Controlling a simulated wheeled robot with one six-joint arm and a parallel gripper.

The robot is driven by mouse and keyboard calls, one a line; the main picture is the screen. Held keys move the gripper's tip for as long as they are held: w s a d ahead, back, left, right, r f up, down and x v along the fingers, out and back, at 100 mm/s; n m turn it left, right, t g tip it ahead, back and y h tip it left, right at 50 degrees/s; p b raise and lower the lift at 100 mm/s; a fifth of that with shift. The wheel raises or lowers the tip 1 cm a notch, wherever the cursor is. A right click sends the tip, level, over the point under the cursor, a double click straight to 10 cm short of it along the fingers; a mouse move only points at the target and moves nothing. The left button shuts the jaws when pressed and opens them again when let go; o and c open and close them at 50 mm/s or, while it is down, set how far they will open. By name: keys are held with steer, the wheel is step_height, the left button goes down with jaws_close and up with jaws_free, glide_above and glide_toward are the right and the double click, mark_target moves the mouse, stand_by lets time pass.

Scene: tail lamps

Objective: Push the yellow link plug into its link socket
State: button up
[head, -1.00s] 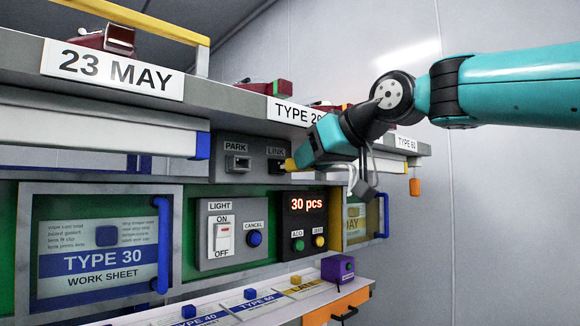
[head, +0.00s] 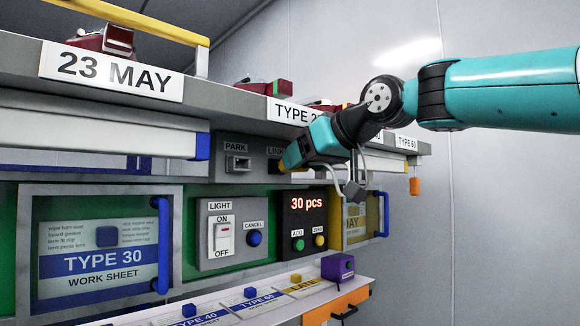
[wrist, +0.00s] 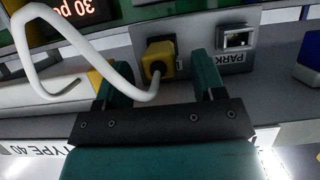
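The yellow link plug (wrist: 160,60) is at the link socket, on the grey panel beside the park socket. A white cable (wrist: 128,92) runs from it and loops across the wrist view. In the head view only a bit of yellow (head: 281,165) shows at my gripper's tip. My gripper (wrist: 163,66) is open, with one finger on each side of the plug and a gap on both sides. The link socket's opening is hidden behind the plug, so I cannot tell how deep the plug sits. The LINK label (head: 275,150) is partly covered by my gripper.
The empty park socket (head: 238,163) is left of the link socket. Below are the light switch box (head: 222,236) and the red counter display (head: 307,203). A shelf edge (head: 225,98) with type signs overhangs the panel. An orange tag (head: 415,186) hangs at right.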

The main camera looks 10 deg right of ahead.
steer(key=shift+s+d, duration=0.1)
steer(key=b+v, duration=0.1)
steer(key=v, duration=1.6)
steer(key=shift+d, duration=0.15)
stand_by(1.1)
